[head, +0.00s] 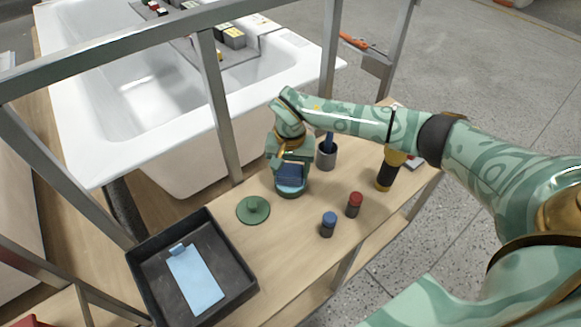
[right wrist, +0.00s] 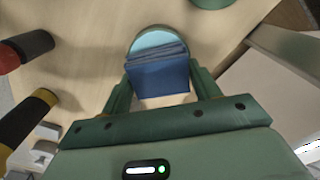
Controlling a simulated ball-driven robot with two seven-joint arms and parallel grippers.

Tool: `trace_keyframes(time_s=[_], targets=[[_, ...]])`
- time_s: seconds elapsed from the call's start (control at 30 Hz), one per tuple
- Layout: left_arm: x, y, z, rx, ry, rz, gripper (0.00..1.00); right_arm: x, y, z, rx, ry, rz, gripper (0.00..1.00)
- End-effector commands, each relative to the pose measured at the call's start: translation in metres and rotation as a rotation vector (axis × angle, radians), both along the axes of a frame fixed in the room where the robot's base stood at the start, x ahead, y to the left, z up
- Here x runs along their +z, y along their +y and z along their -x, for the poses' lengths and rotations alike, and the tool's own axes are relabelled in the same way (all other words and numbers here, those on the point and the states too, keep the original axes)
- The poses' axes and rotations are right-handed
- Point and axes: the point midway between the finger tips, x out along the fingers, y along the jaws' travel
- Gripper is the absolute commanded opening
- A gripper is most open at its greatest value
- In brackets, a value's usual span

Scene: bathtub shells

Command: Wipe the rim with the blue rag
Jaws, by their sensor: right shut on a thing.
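The blue rag (head: 291,173) is a folded dark blue cloth. My right gripper (head: 290,165) is shut on it, pointing down over the wooden bench. The right wrist view shows the rag (right wrist: 158,76) between the two green fingers (right wrist: 160,95). Directly below is a round green dish (head: 291,190) with a light blue inside, which also shows in the wrist view (right wrist: 150,41). I cannot tell if the rag touches the inside. The white bathtub shell's rim (head: 73,150) lies behind the metal frame, apart from the rag. My left gripper is out of view.
A green lid (head: 253,211) lies left of the dish. A black tray (head: 234,268) holds a light blue paddle-shaped thing (head: 196,282). Blue-topped (head: 328,226) and red-topped (head: 354,206) jars, a grey cup (head: 325,157) and a yellow-black bottle (head: 386,174) stand rightward. Metal posts (head: 216,105) separate bench and tub.

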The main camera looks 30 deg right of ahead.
Motion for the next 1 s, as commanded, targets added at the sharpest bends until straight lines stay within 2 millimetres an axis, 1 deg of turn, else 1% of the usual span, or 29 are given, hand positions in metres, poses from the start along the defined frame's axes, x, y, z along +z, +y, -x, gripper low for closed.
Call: trace_keyframes(time_s=[0.73, 1.0], targets=[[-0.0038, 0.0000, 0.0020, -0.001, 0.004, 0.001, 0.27, -0.0092, -0.0002, -0.0001, 0.000, 0.000, 0.000, 0.43], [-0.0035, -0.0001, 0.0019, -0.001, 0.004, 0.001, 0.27, -0.0089, -0.0002, -0.0001, 0.000, 0.000, 0.000, 0.43]])
